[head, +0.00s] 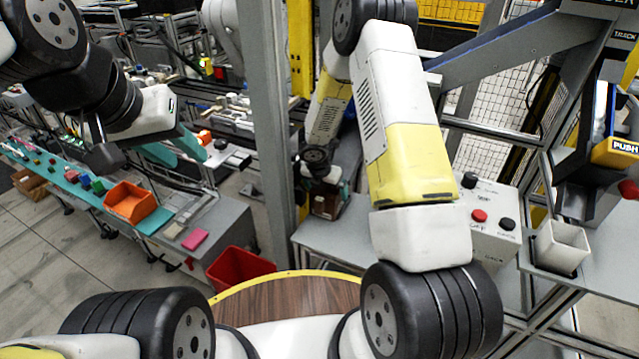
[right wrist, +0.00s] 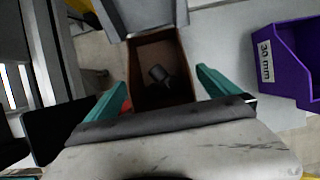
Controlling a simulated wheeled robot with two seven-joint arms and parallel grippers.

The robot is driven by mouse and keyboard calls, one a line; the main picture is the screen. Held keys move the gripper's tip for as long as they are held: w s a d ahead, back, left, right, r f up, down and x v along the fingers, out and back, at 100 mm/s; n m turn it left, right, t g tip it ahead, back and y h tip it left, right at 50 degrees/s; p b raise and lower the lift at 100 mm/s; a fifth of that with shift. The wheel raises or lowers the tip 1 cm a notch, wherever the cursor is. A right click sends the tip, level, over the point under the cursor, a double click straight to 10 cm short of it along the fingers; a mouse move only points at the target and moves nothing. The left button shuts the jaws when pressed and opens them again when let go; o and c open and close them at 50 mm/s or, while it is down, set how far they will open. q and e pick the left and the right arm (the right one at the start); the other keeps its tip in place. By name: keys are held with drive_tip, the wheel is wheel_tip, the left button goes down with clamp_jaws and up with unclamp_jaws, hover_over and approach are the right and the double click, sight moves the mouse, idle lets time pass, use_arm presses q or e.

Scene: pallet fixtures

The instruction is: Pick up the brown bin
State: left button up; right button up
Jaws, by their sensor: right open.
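The brown bin (right wrist: 148,50) lies ahead of my right gripper (right wrist: 161,78) in the right wrist view. It is open-topped and holds a dark part whose kind I cannot tell. The teal fingers are apart, one on each side of the bin's near end; I see no clear contact. In the head view the bin (head: 325,207) shows small on the grey bench, partly hidden beneath my right gripper. My left gripper (head: 178,145) is at the upper left in the head view, its teal fingers apart and empty, above the teal conveyor area.
A purple bin marked 30 mm (right wrist: 290,60) stands right of the brown bin. A control box (head: 487,220) and a pale open container (head: 561,247) are on the right. An orange bin (head: 131,203) and red bin (head: 238,268) are at left. A grey post (head: 268,120) stands between the arms.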

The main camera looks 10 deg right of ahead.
drive_tip(key=x, duration=0.4)
drive_tip(key=shift+w, duration=0.2)
drive_tip(key=c, duration=1.6)
drive_tip(key=shift+r, duration=0.3)
drive_tip(key=shift+s+a, duration=0.2)
drive_tip(key=shift+s, duration=0.15)
drive_tip(key=shift+s+a, duration=0.15)
drive_tip(key=shift+s, duration=0.05)
